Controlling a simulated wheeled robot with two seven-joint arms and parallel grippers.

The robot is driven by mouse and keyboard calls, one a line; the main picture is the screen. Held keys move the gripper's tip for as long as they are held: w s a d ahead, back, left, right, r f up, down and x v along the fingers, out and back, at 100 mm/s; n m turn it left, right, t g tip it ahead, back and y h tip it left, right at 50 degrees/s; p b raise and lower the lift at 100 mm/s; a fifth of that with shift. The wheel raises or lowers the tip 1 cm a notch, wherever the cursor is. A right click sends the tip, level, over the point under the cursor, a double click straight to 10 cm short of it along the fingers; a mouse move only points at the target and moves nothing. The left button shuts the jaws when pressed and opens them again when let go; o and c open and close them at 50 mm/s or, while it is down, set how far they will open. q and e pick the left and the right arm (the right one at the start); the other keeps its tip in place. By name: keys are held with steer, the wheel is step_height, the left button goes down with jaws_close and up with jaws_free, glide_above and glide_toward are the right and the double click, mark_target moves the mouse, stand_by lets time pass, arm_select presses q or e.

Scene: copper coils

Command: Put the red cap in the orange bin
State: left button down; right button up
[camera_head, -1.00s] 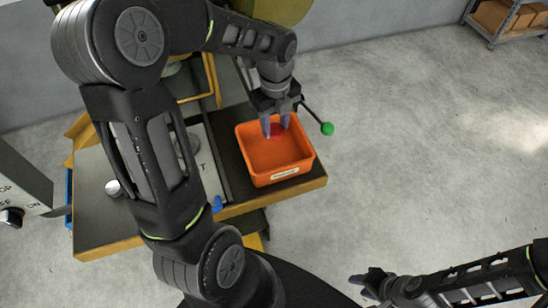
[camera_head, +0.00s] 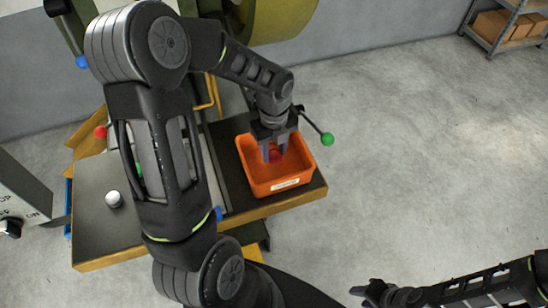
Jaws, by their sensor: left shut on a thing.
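The orange bin (camera_head: 279,185) stands at the right end of the table, with a white label on its front. My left gripper (camera_head: 274,154) reaches into the bin near its back wall. It is shut on the red cap (camera_head: 276,155), which shows as a small red patch between the fingers; the fingers hide most of it. Whether the cap touches the bin floor I cannot tell. My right gripper (camera_head: 370,289) is low at the bottom right, away from the bin, over the floor. Its jaw opening cannot be made out.
A green-tipped lever (camera_head: 327,139) sticks out beside the bin, and a red-tipped one (camera_head: 101,132) is at the left. A grey control box (camera_head: 22,190) stands far left.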

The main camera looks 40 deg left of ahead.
mark_target(274, 154)
arm_select(q)
steer(key=shift+f, duration=1.85)
steer(key=shift+f, duration=0.1)
steer(key=c, duration=0.9)
jaws_free()
step_height(274, 154, up, 12)
steer(key=shift+r, duration=0.15)
